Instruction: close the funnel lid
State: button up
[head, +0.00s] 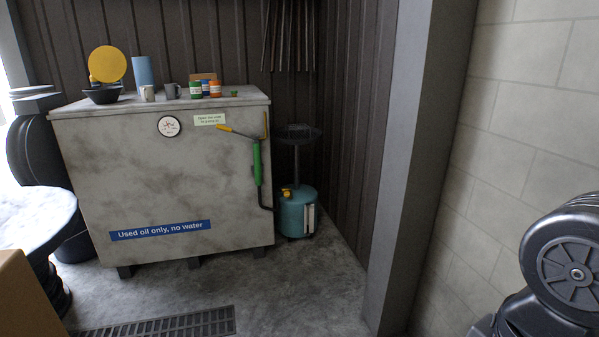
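A round yellow disc (107,64), which looks like the funnel lid, stands upright at the back left of the grey tank's top. A black, wide-mouthed bowl shape (103,95), which looks like the funnel, sits just in front of and below it. The disc is raised clear of the bowl's mouth, so the lid appears open. Any hinge between them is too small to make out. My gripper is not in view; only a dark rounded joint, probably of my arm, shows at the lower right, far from the funnel.
The grey tank (150,185) also carries a blue cylinder (144,72), mugs (172,91) and several small cans (196,90). A teal drainer (297,212) stands right of it. A round table (30,215) and cardboard box (22,297) are at left.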

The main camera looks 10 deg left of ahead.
aim_at(107, 65)
jog(key=i+j+u, duration=0.2)
jog(key=i+u, duration=0.2)
jog(key=i, duration=0.25)
jog(key=i+u, duration=0.45)
jog(key=i, duration=0.25)
jog(key=i+l+u, duration=0.4)
jog(key=i, duration=0.25)
